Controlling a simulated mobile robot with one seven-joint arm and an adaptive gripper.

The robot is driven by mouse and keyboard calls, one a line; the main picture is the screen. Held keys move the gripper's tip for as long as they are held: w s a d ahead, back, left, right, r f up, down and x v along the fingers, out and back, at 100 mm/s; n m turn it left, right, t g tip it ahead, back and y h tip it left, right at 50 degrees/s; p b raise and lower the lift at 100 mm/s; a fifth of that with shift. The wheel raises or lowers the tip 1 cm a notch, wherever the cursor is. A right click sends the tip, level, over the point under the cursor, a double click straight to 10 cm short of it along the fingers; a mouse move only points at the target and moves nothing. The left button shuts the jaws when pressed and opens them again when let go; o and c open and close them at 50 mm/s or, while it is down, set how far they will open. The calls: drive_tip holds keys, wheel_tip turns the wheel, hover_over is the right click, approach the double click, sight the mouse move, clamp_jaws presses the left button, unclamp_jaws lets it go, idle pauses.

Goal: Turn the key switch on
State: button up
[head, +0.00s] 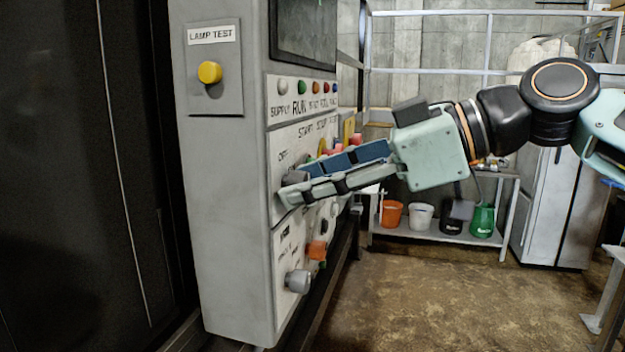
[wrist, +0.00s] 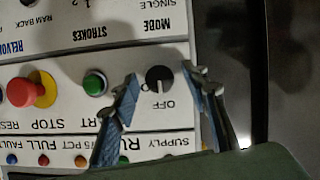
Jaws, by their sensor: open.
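The key switch is a round black knob (wrist: 159,78) on the white panel in the wrist view. Its light pointer mark faces the upside-down "OFF" label below it. My gripper (wrist: 161,79) is open, with one blue-padded fingertip on each side of the knob. Gaps show between the fingertips and the knob, so I see no grip on it. In the head view my gripper (head: 291,187) reaches left to the face of the grey control cabinet (head: 229,225), its fingertips close to the panel. The fingers partly hide the switch area there.
A green button (wrist: 95,83) and a red stop button (wrist: 27,92) on yellow sit left of the knob in the wrist view. In the head view, an orange knob (head: 317,250) and a grey knob (head: 298,281) stick out lower down. Open floor (head: 440,300) lies right.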

clamp_jaws()
idle(0.3)
drive_tip(key=shift+m, duration=0.3)
drive_tip(key=m+g+y, duration=0.1)
drive_tip(key=m, duration=0.1)
drive_tip(key=m+g+y, duration=0.1)
drive_tip(key=m+g, duration=0.1)
drive_tip(key=m, duration=0.1)
drive_tip(key=m+g, duration=0.1)
drive_tip(key=m, duration=0.1)
drive_tip(key=shift+w+d+f+m+y, duration=0.15)
drive_tip(key=shift+w+m+y, duration=0.1)
drive_tip(key=shift+m+y, duration=0.15)
drive_tip(key=shift+g, duration=0.4)
unclamp_jaws()
